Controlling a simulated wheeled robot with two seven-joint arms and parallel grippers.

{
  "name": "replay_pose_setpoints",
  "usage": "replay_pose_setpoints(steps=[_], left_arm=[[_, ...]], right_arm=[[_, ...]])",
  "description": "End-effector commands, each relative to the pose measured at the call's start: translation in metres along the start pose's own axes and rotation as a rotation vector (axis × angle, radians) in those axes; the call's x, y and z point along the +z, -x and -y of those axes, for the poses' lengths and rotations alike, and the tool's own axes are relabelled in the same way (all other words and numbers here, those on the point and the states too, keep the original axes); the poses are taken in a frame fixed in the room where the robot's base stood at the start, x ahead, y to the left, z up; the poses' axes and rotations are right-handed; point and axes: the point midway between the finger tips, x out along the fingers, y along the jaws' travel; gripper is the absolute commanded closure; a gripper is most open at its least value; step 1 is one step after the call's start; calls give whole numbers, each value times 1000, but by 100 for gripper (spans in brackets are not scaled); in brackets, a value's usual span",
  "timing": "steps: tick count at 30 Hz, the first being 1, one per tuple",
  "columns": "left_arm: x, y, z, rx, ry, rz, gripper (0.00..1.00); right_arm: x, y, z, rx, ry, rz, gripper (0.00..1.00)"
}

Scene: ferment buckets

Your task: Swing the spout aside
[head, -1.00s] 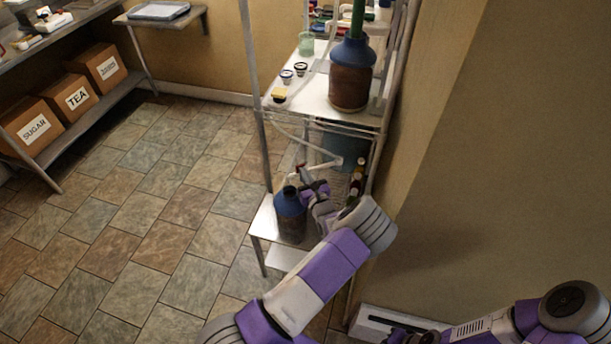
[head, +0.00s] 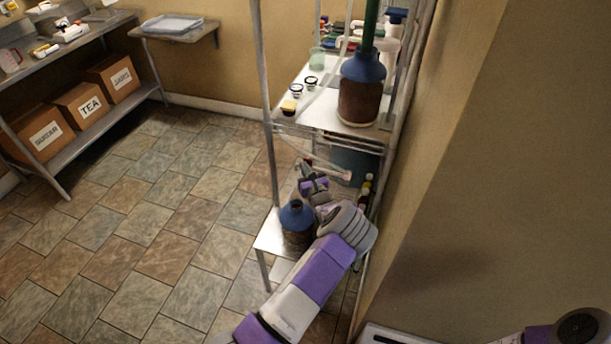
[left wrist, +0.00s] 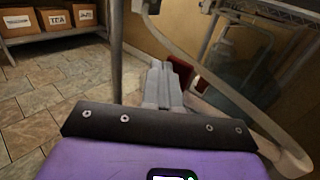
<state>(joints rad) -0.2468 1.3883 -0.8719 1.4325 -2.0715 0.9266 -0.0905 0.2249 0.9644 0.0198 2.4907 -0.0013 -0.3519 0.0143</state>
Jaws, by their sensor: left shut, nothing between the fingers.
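A pale spout (head: 328,168) slants in front of the blue bucket (head: 352,166) on the rack's lower level. In the left wrist view, a red piece with a pale end (left wrist: 181,72) lies just beyond and right of my fingertips; I cannot tell if they touch. The bucket also shows there as a teal shape (left wrist: 236,55). My left gripper (head: 303,168) is shut and empty, close to the spout's left end; its grey fingers also show in the left wrist view (left wrist: 160,84). My right gripper is out of view; only part of that arm shows at bottom right.
A blue-topped brown jug (head: 297,222) stands on the low shelf beside my left wrist. Another jug (head: 362,92) stands on the upper shelf. Thin rack posts (head: 264,100) and the wall (head: 450,160) confine the arm. A clear hose (left wrist: 225,95) curves across the wrist view.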

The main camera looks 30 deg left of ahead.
Motion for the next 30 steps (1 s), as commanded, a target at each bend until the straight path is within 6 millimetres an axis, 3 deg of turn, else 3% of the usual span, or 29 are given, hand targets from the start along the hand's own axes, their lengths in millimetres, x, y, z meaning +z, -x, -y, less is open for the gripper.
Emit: replay_pose_setpoints(steps=[22,30], left_arm=[[5,-8,4,-2,1,8,100],[7,18,0,-14,-3,1,100]], right_arm=[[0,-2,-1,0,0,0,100],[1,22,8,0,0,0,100]])
